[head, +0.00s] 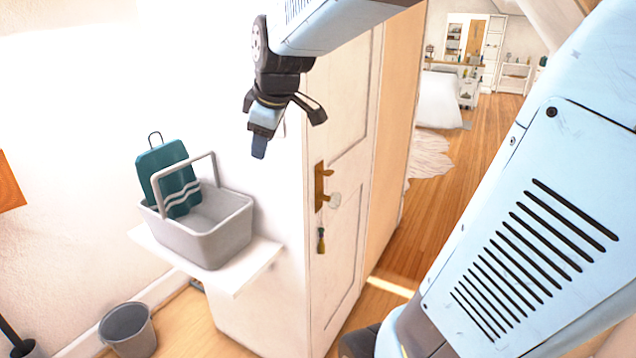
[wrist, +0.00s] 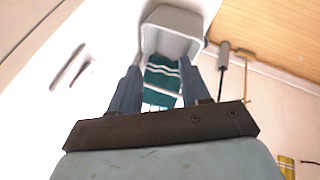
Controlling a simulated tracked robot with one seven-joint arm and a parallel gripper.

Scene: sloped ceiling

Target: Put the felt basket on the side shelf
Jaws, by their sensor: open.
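The felt basket, a light grey open basket (head: 215,235) with an upright arched handle, stands upright on the white side shelf (head: 262,268). A teal item (head: 163,163) with white wavy stripes and a thin loop on top rises behind the handle; its lower part seems to be inside the basket. My gripper (head: 285,128) is open and empty, above and to the right of the basket, apart from it. In the wrist view the basket (wrist: 172,45) and the teal item (wrist: 160,88) show beyond and between my spread fingers (wrist: 157,85).
A white panelled door (head: 338,120) with a brass handle (head: 322,188) is just right of the shelf. A grey bucket (head: 128,330) and a dark brush (head: 18,342) are on the floor at lower left. Open wooden floor (head: 450,195) leads to the back right.

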